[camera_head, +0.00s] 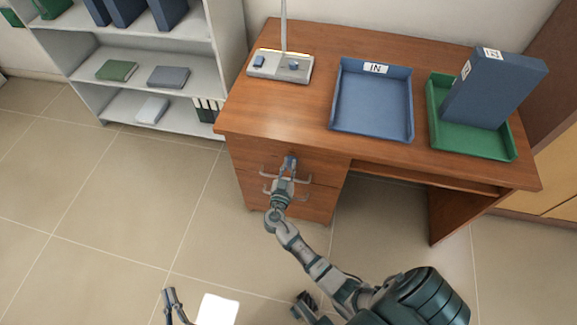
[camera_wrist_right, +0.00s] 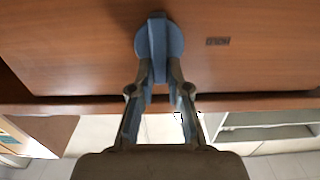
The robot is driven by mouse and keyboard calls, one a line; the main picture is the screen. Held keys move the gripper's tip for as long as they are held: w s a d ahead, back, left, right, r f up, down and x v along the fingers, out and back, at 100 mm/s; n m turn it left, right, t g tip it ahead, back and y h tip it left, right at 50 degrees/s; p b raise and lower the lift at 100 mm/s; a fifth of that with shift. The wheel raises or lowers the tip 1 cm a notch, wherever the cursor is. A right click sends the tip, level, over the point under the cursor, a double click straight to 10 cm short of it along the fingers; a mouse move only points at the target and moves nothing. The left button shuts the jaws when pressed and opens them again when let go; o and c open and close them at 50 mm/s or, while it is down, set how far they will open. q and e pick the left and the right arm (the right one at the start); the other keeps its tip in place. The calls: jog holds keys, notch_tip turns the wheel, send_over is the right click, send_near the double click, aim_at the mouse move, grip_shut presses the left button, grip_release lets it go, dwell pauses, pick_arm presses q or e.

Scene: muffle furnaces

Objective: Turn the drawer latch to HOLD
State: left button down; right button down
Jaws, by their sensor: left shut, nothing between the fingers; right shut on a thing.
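The drawer latch (camera_head: 291,160) is a small blue knob on the front of the desk's upper drawer. In the right wrist view the latch (camera_wrist_right: 157,22) is a round blue disc with a raised bar across it. My right gripper (camera_head: 287,172) is at the drawer front, and its fingers (camera_wrist_right: 160,78) are closed on the lower end of the bar. The bar points roughly up and down in the wrist view. A small dark label (camera_wrist_right: 217,41) sits beside the latch, too small to read. My left gripper (camera_head: 171,293) is shut and empty, low at the left, away from the desk.
The wooden desk (camera_head: 315,113) carries a lamp base (camera_head: 281,66), a blue IN tray (camera_head: 371,104) and a green tray (camera_head: 468,139) with a blue binder (camera_head: 492,91). Drawer handles (camera_head: 301,180) are close to my right gripper. A shelf (camera_head: 85,70) stands left. The floor at left is clear.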

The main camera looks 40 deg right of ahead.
jog(key=shift+f, duration=0.1)
pick_arm(q)
jog(key=shift+s, duration=0.1)
pick_arm(e)
jog(key=shift+w+a+f+n, duration=0.25)
jog(key=shift+f+n, duration=0.1)
jog(key=shift+n, duration=2.65)
jog(key=shift+w+a+f+n, duration=0.25)
jog(key=shift+f+n, duration=0.15)
jog(key=shift+n, duration=2.6)
jog(key=shift+w+a+f+n, duration=0.25)
jog(key=shift+f+n, duration=0.1)
jog(key=shift+n, duration=2.65)
pick_arm(q)
jog(key=shift+f, duration=0.1)
pick_arm(e)
jog(key=shift+f, duration=0.1)
jog(key=c, duration=1.3)
grip_release()
jog(key=shift+c, duration=0.2)
jog(key=shift+o, duration=1)
pick_arm(q)
jog(key=shift+w, duration=0.2)
